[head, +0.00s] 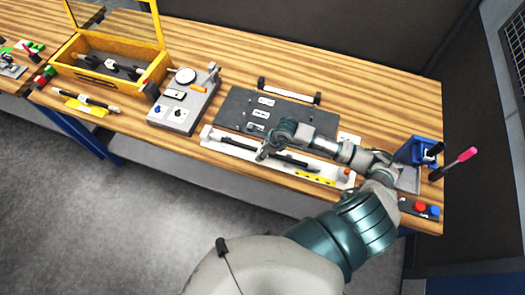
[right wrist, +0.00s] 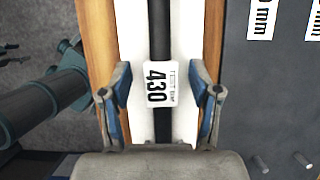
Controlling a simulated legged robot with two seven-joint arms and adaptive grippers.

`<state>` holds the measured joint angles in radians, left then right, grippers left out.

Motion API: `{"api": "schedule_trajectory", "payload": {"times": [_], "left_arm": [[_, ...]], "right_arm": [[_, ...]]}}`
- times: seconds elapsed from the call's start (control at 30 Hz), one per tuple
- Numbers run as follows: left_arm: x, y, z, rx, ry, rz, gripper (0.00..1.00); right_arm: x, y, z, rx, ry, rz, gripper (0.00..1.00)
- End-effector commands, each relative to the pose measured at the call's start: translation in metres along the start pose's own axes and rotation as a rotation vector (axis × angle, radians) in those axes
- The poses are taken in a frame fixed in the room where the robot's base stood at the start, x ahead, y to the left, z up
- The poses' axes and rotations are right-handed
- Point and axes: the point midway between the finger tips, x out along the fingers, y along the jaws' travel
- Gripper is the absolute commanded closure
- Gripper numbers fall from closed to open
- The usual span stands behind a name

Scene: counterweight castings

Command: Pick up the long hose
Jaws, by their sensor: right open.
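The long hose (head: 236,144) is a straight black tube lying along a white strip-like tray (head: 209,133) at the bench's front edge. In the right wrist view the gripper (right wrist: 161,90) is open, one finger each side of the labelled part, with a gap on both sides. My left gripper is not in view.
Behind the tray lies a dark board (head: 236,104) with white mm labels. A grey control box (head: 180,115) and a yellow open-lidded case (head: 152,75) stand left. A blue fixture (head: 416,150) stands right.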

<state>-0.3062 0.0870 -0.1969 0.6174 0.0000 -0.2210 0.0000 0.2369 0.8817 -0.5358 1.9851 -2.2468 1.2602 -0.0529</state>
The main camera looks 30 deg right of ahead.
Motion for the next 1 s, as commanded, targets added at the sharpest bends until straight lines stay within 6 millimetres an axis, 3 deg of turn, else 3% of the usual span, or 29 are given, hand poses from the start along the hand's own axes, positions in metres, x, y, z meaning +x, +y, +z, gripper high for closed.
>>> {"api": "schedule_trajectory", "payload": {"times": [0.13, 0.37, 0.77, 1.0], "left_arm": [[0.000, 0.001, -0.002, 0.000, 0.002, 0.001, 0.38], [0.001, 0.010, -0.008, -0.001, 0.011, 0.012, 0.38], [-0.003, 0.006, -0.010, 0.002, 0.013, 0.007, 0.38], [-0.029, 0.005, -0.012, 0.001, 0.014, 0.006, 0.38]], "right_arm": [[0.000, 0.000, 0.000, 0.000, 0.000, -0.001, 0.40], [0.000, 0.001, 0.001, -0.001, 0.001, -0.002, 0.97], [-0.007, 0.002, 0.007, -0.003, -0.006, -0.001, 0.97], [-0.044, 0.001, 0.024, -0.004, -0.012, -0.005, 1.00]]}}
